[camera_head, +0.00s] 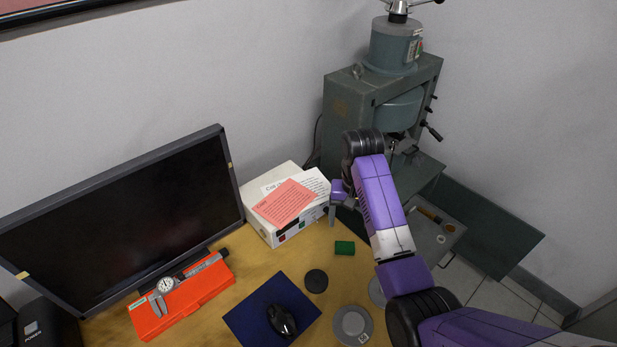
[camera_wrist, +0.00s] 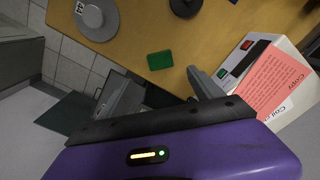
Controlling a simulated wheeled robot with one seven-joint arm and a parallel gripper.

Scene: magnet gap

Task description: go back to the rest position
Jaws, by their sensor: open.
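My gripper (camera_head: 341,208) is at the end of my purple arm, in front of the press and beside the white box. It is open and empty, above the back right part of the wooden table. In the wrist view my gripper (camera_wrist: 156,88) shows its grey fingers apart, with nothing between them. A small green block (camera_head: 344,248) lies on the table below and in front of the gripper, apart from it. The block also shows in the wrist view (camera_wrist: 160,60). My forearm hides part of the table's right side.
The white box (camera_head: 292,232) with papers and the green-grey press (camera_head: 352,105) stand close to the gripper. A monitor (camera_head: 120,225), orange case (camera_head: 185,300), mouse (camera_head: 282,320) on a blue mat (camera_head: 246,317), black disc (camera_head: 316,281) and grey disc (camera_head: 345,322) occupy the table.

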